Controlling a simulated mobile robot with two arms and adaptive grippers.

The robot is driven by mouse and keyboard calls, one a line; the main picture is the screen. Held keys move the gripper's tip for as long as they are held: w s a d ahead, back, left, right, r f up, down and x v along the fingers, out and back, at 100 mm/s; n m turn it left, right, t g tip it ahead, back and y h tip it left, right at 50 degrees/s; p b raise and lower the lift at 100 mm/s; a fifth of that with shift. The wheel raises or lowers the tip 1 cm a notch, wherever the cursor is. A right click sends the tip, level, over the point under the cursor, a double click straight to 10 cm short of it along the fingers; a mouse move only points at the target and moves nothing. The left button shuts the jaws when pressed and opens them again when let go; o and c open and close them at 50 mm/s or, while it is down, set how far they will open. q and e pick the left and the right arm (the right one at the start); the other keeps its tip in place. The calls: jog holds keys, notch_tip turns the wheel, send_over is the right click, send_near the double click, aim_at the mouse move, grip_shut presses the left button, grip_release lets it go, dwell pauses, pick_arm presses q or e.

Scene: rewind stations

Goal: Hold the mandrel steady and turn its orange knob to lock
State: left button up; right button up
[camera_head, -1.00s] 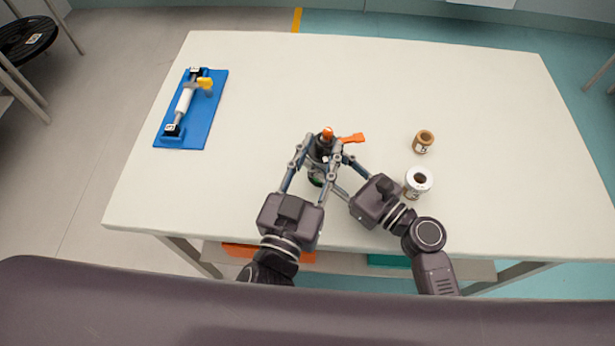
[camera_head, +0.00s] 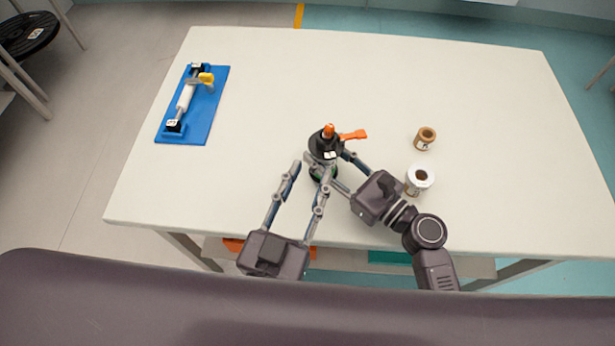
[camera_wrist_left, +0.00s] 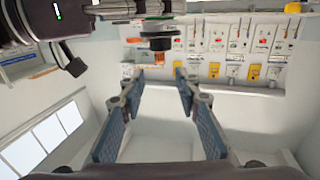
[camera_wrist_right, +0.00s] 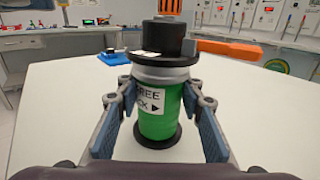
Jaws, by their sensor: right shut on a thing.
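The mandrel (camera_head: 323,148) stands upright on the table, with a black collar, an orange knob (camera_head: 328,130) on top and an orange lever (camera_head: 353,135) pointing right. In the right wrist view its green body (camera_wrist_right: 160,112) carries a white label partly reading "FREE" and "CK" with an arrow. My right gripper (camera_head: 335,168) is shut on the green body, one finger on each side. My left gripper (camera_head: 307,174) is open and empty, on the near left side of the mandrel and apart from the knob. The left wrist view shows its spread fingers (camera_wrist_left: 158,74), with the orange knob (camera_wrist_left: 160,43) beyond them.
A white roll (camera_head: 419,181) and a brown roll (camera_head: 425,138) stand right of the mandrel, the white one close to my right gripper. A blue board (camera_head: 204,113) with a white roller and yellow handle lies at far left. The table (camera_head: 450,80) is clear between and behind.

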pick_arm(q)
jog(key=shift+d, duration=0.15)
jog(key=c, duration=0.4)
jog(key=d+m+h, duration=0.3)
jog(key=m+h, duration=0.2)
jog(key=shift+d+r, duration=0.15)
jog(key=shift+d, duration=0.25)
grip_shut()
jog(key=w+a+f+m+g+h, duration=0.1)
jog(key=a+f+m+g+h, duration=0.1)
jog(key=m+g+h, duration=0.6)
jog(key=w+a+f+m+g+h, duration=0.25)
jog(key=m+g, duration=0.25)
jog(key=m, duration=0.8)
jog(key=w+a+r+m+g+y, duration=0.1)
jog(key=w+a+r+m+g, duration=0.1)
jog(key=a+m, duration=0.35)
jog(key=w+a+r+m+g+y, duration=0.1)
jog(key=w+a+r+m+g, duration=0.1)
jog(key=a, duration=0.6)
send_near(329, 129)
jog(key=s+d, duration=0.3)
jog(key=shift+n, duration=0.25)
jog(key=shift+w+d+f, duration=0.25)
jog(key=shift+w+d, duration=0.35)
jog(key=shift+d, duration=0.15)
jog(key=shift+w+d+f, duration=0.2)
jog(key=shift+w+d, duration=0.4)
jog(key=shift+d, duration=0.2)
